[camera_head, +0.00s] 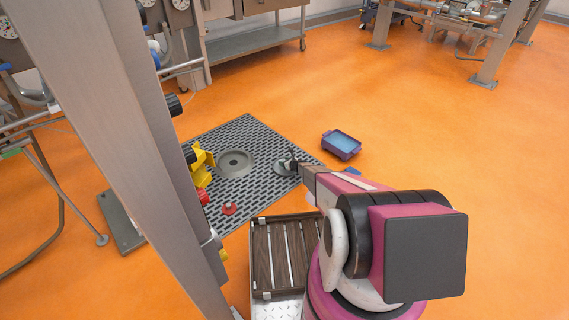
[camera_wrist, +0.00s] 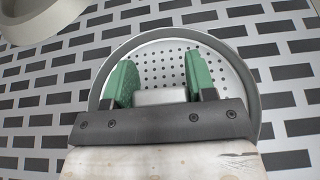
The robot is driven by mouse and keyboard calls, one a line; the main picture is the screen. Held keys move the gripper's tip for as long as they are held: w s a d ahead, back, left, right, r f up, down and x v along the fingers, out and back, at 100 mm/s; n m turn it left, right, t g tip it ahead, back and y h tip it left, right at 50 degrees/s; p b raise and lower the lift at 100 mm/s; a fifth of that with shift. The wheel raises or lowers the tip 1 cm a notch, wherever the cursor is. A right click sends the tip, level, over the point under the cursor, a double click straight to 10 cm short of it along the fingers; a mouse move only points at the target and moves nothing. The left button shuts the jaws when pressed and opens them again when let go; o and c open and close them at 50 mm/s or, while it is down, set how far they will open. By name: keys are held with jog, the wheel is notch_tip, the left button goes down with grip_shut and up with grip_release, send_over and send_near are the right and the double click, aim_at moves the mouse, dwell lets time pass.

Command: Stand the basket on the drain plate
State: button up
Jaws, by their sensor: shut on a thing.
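The basket is a round grey pan with a perforated floor; its rim (camera_wrist: 258,112) shows in the wrist view, and it also shows in the head view (camera_head: 283,168). My gripper (camera_wrist: 158,72) has its two green fingers over the basket, shut on a pale grey block (camera_wrist: 160,97) that looks like part of it; the palm hides the near side. In the head view my gripper (camera_head: 291,162) is at the basket. The drain plate (camera_head: 262,140) is a slotted grey floor panel. The basket is over its right part, seemingly level; whether it touches is unclear.
A round grey drain ring (camera_head: 235,163) is on the plate left of the basket. A yellow part (camera_head: 201,165) and a red piece (camera_head: 229,208) are at the plate's left. A purple tub (camera_head: 341,145) stands on the orange floor to the right. A slatted wooden tray (camera_head: 277,253) is nearer.

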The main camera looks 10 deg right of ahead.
jog(key=o, duration=1)
jog(key=shift+f, duration=0.1)
